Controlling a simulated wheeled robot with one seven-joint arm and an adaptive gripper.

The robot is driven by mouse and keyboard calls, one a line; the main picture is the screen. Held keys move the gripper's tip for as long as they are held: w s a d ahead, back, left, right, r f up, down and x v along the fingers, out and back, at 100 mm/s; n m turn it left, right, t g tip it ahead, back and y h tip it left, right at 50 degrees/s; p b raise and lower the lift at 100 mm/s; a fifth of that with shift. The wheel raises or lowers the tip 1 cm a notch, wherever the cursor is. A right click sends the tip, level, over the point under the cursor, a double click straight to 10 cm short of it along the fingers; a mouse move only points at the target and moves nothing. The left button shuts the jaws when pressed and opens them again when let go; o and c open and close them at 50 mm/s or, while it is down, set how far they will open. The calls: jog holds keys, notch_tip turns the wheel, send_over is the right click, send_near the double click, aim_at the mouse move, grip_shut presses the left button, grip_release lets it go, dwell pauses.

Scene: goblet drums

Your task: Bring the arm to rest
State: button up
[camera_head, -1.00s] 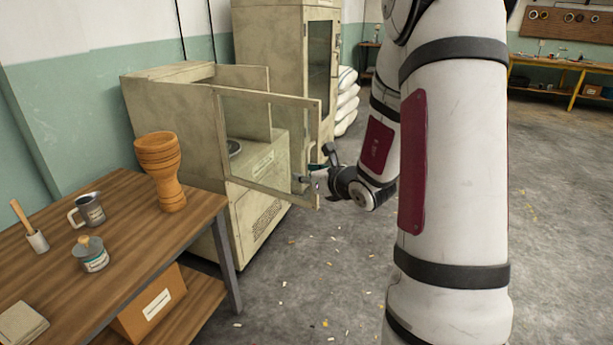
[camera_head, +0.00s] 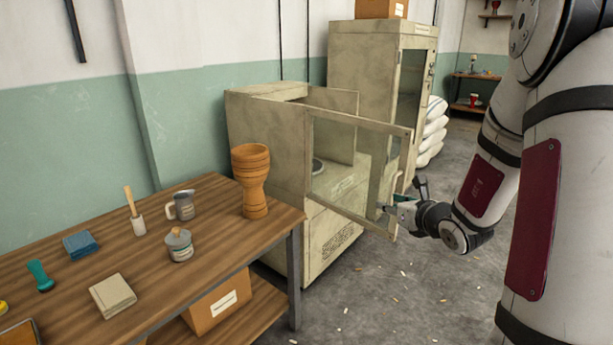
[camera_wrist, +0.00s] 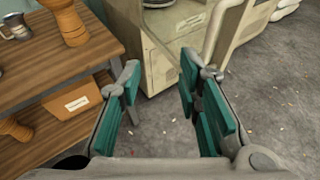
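My gripper (camera_head: 402,208) is by the lower part of the cabinet's open glass door (camera_head: 355,165), with the arm reaching in from the right. In the wrist view my gripper (camera_wrist: 160,76) has its two teal-padded fingers well apart, with nothing between them. A pale curved bar (camera_wrist: 214,34) passes just beyond the right finger. Whether the gripper touches the door is unclear. A wooden goblet drum (camera_head: 254,180) stands upright on the workbench (camera_head: 225,240), left of the cabinet; it also shows in the wrist view (camera_wrist: 68,20).
The beige cabinet (camera_head: 265,130) stands behind the bench, its glass door swung out. A taller cabinet (camera_head: 365,70) and white sacks (camera_head: 432,130) are behind it. The bench holds a metal jug (camera_head: 181,205), a labelled jar (camera_head: 179,245) and small tools. Open floor (camera_head: 390,300) lies at right.

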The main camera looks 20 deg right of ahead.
jog(key=s+a+r+n+g+y, duration=0.1)
jog(key=a+r+n+y, duration=0.2)
jog(key=a+n, duration=0.35)
jog(key=s+a+r+n+g+y, duration=0.1)
jog(key=s+a+r+n+y, duration=0.2)
jog(key=a, duration=0.6)
jog(key=a+r+n+y, duration=0.3)
jog(key=a+r+n, duration=0.1)
jog(key=a, duration=0.3)
jog(key=s+a+n+g, duration=0.5)
jog(key=s+a+n, duration=0.15)
jog(key=s, duration=0.35)
jog(key=s+a+n+g, duration=0.4)
jog(key=s+a+n, duration=0.2)
jog(key=s+n, duration=0.3)
jog(key=s+d+f+n+g+h, duration=0.2)
jog(key=s+d+n+h, duration=0.6)
jog(key=s+d, duration=0.5)
notch_tip(320, 180, up, 20)
jog(key=s+a+t+p, duration=0.1)
jog(key=a+t+p, duration=0.2)
jog(key=p, duration=1.5)
jog(key=shift+s+f, duration=0.15)
